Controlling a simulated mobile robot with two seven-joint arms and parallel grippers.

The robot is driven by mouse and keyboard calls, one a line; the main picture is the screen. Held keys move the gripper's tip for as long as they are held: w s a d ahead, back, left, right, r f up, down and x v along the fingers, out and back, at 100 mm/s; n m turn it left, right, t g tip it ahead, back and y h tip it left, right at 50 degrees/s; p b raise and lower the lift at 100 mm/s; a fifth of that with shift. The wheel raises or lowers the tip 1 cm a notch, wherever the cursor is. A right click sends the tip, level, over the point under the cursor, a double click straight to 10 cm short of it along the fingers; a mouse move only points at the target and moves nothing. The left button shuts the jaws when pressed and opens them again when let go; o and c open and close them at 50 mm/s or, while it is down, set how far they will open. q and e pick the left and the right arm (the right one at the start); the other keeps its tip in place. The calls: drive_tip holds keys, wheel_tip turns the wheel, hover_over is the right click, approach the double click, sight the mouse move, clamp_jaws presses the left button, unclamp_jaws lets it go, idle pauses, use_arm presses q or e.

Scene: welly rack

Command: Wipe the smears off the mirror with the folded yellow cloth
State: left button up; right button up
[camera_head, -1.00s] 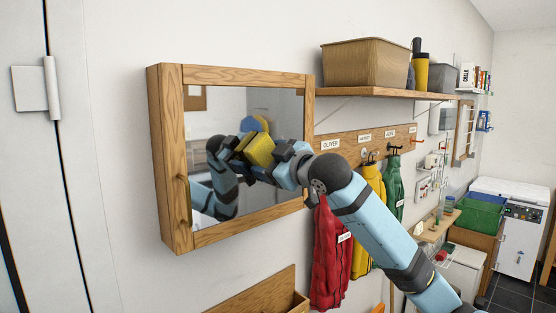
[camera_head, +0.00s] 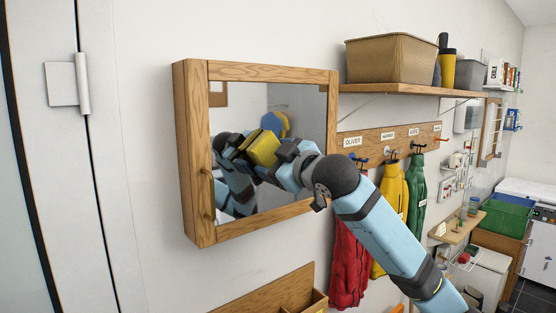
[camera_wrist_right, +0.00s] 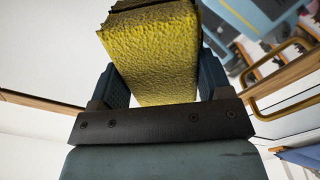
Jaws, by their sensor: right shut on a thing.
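The mirror (camera_head: 290,100) is set in a wooden frame on a wall cabinet, left of centre in the head view. My right gripper (camera_head: 270,149) is in front of the glass, shut on the folded yellow cloth (camera_head: 263,150). In the right wrist view the yellow cloth (camera_wrist_right: 150,55) stands out between the two dark fingers. I cannot tell whether the cloth touches the glass. The glass reflects my arm and body. No smears can be made out; my arm hides part of the mirror. My left gripper is not in view.
A wooden shelf (camera_head: 420,91) with a brown bin (camera_head: 390,60) is right of the mirror. Below it, red (camera_head: 348,265), yellow (camera_head: 388,205) and green (camera_head: 416,190) coats hang from a hook rail. A wooden rack (camera_head: 262,292) is below the mirror.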

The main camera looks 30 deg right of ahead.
drive_tip(key=shift+s, duration=0.1)
drive_tip(key=shift+s+d, duration=0.15)
drive_tip(key=shift+s, duration=1.3)
drive_tip(key=shift+s+d, duration=0.1)
drive_tip(key=shift+s, duration=1.35)
drive_tip(key=s, duration=0.3)
drive_tip(key=shift+d, duration=0.1)
